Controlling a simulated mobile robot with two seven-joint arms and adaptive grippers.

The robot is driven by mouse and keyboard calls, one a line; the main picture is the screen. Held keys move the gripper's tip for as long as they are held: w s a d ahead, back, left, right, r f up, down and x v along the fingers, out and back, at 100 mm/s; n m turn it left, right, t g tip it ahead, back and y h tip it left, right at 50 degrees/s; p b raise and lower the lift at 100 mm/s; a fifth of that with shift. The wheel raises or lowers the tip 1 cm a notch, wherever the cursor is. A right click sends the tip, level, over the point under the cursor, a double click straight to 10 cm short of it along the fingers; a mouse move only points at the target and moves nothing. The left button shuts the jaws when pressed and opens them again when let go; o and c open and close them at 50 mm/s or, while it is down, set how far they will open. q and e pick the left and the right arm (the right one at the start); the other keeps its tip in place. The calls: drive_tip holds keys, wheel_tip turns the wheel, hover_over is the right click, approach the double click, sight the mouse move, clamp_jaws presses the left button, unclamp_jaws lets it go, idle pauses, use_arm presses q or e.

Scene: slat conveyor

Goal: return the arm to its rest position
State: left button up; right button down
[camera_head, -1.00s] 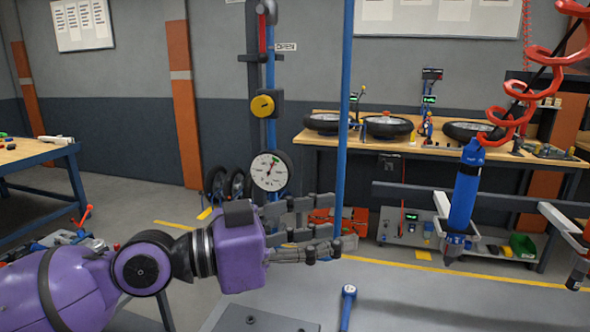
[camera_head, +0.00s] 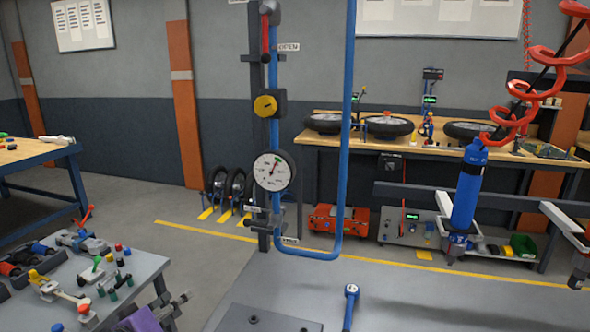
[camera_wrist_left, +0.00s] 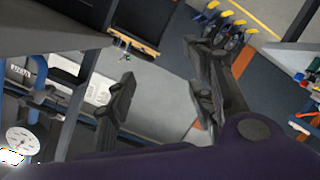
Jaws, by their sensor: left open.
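My left gripper (camera_head: 172,304) is low in the head view, beside the right edge of the small tool table. Only a bit of my purple arm and some dark finger parts show there. In the left wrist view the two dark fingers of my left gripper (camera_wrist_left: 162,75) are spread apart with nothing between them. Most of the left arm is below the head view. My right gripper is in neither view.
A tool table (camera_head: 140,270) with several small tools stands close to my left gripper. A blue pipe loop (camera_head: 341,170) with a dial gauge (camera_head: 274,171) stands in the middle. A blue hanging tool (camera_head: 467,190) is at right. Grey surface (camera_head: 420,300) lies front right.

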use_arm(q)
drive_tip(key=a+f+m+g+y, duration=0.1)
drive_tip(key=a+f+m+y, duration=0.3)
drive_tip(key=a+m+y, duration=0.55)
drive_tip(key=s+d+f+g+h, duration=0.2)
drive_tip(key=s+d+f, duration=0.3)
drive_tip(key=s+f, duration=0.5)
drive_tip(key=s+d+f+g+h, duration=0.15)
drive_tip(key=s+d+f, duration=0.45)
drive_tip(key=s, duration=0.7)
drive_tip(key=s+d+f+n+g+h, duration=0.15)
drive_tip(key=s+d, duration=0.35)
drive_tip(key=s, duration=1)
drive_tip(key=s+d+n+g+y, duration=0.1)
drive_tip(key=s+d+n, duration=0.3)
drive_tip(key=s, duration=1.1)
drive_tip(key=w+d+r+t+p, duration=0.1)
drive_tip(key=w+r+p, duration=0.2)
drive_tip(key=r+p, duration=0.4)
drive_tip(key=shift+w+d+r+m+h, duration=0.3)
drive_tip(key=shift+d+r+h, duration=0.05)
drive_tip(key=shift+r+h, duration=0.1)
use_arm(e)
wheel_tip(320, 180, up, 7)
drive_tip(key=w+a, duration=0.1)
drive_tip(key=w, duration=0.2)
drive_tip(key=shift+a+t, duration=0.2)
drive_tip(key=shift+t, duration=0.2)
